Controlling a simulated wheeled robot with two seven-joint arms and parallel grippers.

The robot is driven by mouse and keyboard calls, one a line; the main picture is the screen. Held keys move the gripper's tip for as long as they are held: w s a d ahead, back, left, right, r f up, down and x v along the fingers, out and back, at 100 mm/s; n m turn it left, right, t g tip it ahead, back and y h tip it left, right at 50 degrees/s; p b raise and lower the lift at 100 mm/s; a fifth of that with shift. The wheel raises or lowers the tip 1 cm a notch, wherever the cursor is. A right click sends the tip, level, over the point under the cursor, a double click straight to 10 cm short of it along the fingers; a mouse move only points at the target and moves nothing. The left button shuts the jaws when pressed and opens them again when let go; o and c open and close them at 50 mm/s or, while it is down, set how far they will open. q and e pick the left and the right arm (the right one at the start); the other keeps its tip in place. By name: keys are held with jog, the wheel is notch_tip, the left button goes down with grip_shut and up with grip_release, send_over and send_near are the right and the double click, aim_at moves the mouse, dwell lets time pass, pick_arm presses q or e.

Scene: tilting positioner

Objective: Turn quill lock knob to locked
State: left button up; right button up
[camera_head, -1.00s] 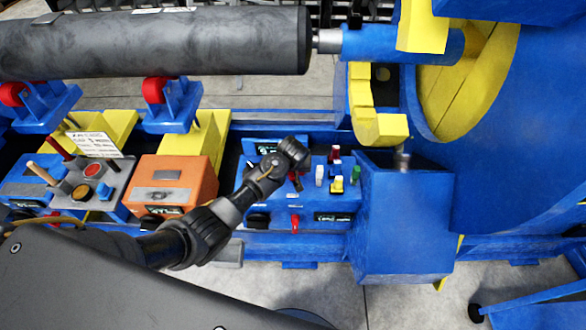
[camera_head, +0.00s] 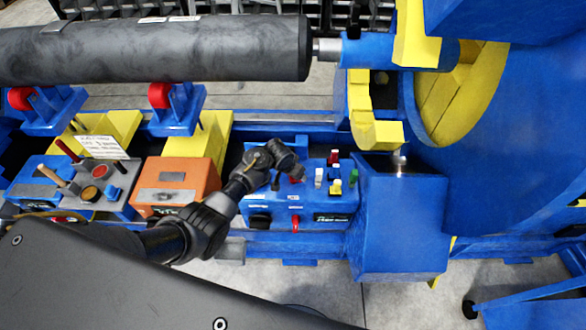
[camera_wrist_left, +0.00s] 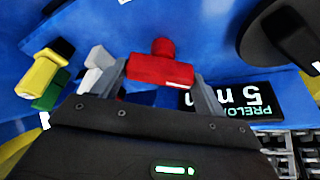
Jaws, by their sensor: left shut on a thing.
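A blue control box (camera_head: 262,205) with several small coloured controls sits in the middle of the head view. My left gripper (camera_head: 290,178) reaches down onto its top from the left. In the left wrist view my left gripper (camera_wrist_left: 160,92) has its two grey fingers on either side of a red knob (camera_wrist_left: 160,70) with a crosswise bar, and is shut on it. The knob's lower part is partly hidden by the gripper body. I cannot read a lock mark that shows its setting. My right gripper is not in view.
White (camera_head: 318,177), yellow (camera_head: 335,187) and green (camera_head: 353,177) controls stand close to the right of the gripper. A black knob (camera_wrist_left: 285,38) and a preload label (camera_wrist_left: 232,101) are nearby. An orange box (camera_head: 185,182) is to the left; a blue housing (camera_head: 400,225) is to the right.

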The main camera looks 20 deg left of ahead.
pick_arm(q)
jog(key=m+h, duration=0.1)
jog(key=m, duration=0.2)
jog(key=shift+a+g, duration=0.15)
jog(key=shift+g, duration=0.25)
jog(key=m, duration=0.2)
jog(key=shift+w+m+g+h, duration=0.15)
jog(key=shift+m+g+h, duration=0.15)
jog(key=m+g+b, duration=0.1)
jog(key=m+b, duration=0.1)
jog(key=m, duration=0.1)
jog(key=shift+f+h, duration=0.15)
jog(key=shift+h, duration=0.25)
jog(key=shift+m+g+b, duration=0.5)
jog(key=shift+m+b, duration=0.65)
jog(key=shift+m, duration=0.15)
jog(key=o, duration=1)
jog(key=shift+r, duration=0.2)
